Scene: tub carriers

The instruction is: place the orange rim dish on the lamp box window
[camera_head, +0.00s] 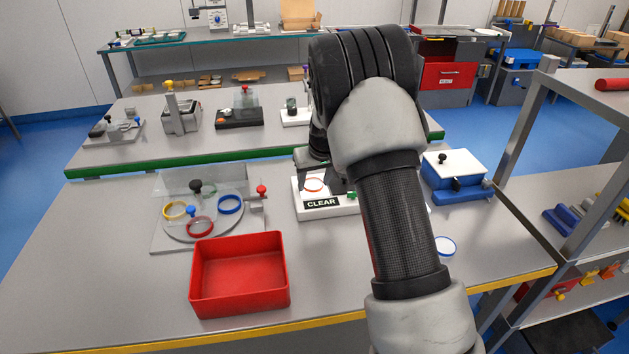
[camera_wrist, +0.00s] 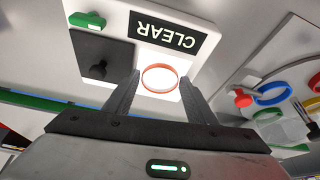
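The orange rim dish (camera_head: 314,185) lies on the bright window of the white lamp box (camera_head: 343,209), behind its CLEAR label. In the wrist view the orange rim dish (camera_wrist: 159,93) sits within the lit white window (camera_wrist: 150,57), next to the label. My gripper (camera_wrist: 160,77) is open, its fingertips on either side of the dish with a narrow gap at each side. A dark plate with a knob (camera_wrist: 103,67) lies beside the window.
A blue-rimmed dish (camera_head: 445,247) and a blue-and-white box (camera_head: 455,175) are at right. The front left table is clear.

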